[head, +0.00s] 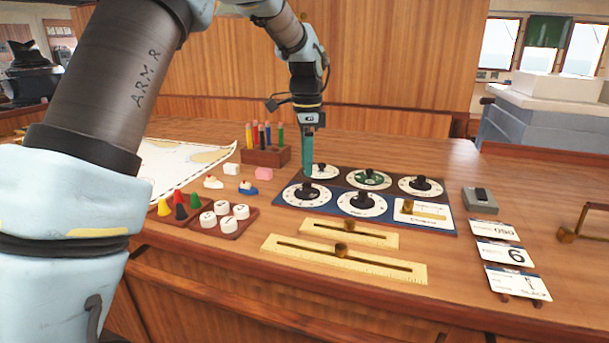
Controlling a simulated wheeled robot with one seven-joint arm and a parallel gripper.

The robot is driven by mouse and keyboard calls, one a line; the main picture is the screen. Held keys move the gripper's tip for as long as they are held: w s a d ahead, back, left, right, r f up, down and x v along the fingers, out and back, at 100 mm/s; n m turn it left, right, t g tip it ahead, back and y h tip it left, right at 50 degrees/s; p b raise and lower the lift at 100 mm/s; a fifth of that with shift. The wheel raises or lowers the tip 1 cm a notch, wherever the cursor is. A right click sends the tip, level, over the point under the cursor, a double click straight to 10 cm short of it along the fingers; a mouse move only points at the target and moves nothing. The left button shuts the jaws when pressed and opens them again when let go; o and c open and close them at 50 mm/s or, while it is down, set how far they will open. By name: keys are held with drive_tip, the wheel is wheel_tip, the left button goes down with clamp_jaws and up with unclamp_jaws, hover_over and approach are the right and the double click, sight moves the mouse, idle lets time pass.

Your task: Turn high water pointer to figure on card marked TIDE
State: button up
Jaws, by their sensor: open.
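A dark panel (283,192) on the wooden desk carries several round white dials with black knobs. The back row has a left dial (326,173), a green-centred middle dial (384,181) and a right dial (408,181). The front row has a left dial (290,195) and a middle dial (346,205). I cannot read which one is the high water pointer. My gripper (308,174) points down at the back left dial, its teal fingers overlapping its left side; contact is unclear. Three cards lie at right: one reading 090 (493,231), one reading 6 (505,254), and a lowest card (517,283). The TIDE heading is not legible.
A brass lever plate (428,219) fills the panel's front right. Two brass sliders (385,239) lie in front. Coloured cones (180,211), white round pieces (222,207), small boat models (248,188) and a pencil block (266,156) stand left. A grey box (480,202) stands right.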

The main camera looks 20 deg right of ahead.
sight(307, 184)
drive_tip(key=shift+s+f+p, duration=0.1)
drive_tip(key=shift+f+p, duration=0.25)
drive_tip(key=shift+f, duration=2)
clamp_jaws()
